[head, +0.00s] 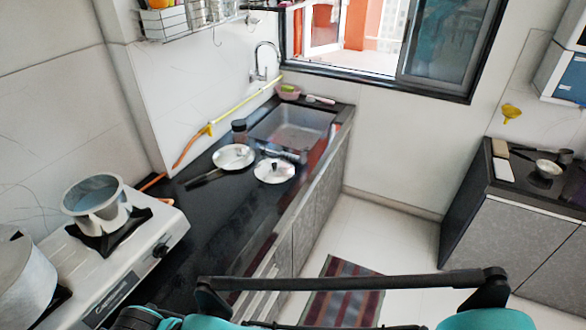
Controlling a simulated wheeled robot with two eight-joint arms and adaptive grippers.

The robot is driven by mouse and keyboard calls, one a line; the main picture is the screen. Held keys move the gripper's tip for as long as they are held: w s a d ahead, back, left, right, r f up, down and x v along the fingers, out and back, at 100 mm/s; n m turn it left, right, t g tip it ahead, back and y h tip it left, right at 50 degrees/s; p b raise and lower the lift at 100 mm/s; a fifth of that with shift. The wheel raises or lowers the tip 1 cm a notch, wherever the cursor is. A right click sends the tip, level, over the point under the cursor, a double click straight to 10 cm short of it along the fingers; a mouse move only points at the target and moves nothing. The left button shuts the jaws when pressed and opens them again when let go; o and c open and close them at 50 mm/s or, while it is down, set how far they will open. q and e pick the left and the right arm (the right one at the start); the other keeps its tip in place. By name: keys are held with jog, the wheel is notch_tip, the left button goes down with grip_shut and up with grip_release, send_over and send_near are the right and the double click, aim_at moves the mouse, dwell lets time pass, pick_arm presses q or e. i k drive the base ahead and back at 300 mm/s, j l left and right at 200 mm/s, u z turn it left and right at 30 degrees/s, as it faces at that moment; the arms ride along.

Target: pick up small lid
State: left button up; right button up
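A small round silver lid (266,176) with a dark knob lies on the black counter in front of the sink, close to the counter's front edge. Just left of it is a slightly larger round silver lid or covered pan (228,162), with a dark handle pointing to the lower left. Which of the two the task calls small is not certain; the right one looks a little smaller. Neither of my grippers shows in the head view, so their states are hidden.
A sink (295,133) lies behind the lids, with a dark jar (239,131) near it. A stove (150,262) with a metal pot (93,205) stands at the left. The black counter (215,215) between is clear. A striped rug (345,295) lies on the floor.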

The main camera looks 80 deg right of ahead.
aim_at(271, 170)
jog(key=z, duration=2.65)
jog(key=i+l+u, duration=0.1)
jog(key=i+l, duration=0.65)
jog(key=i+l+u, duration=0.15)
jog(key=i+l, duration=0.65)
jog(key=i+l+u, duration=0.1)
jog(key=i+l, duration=0.7)
jog(key=l, duration=0.1)
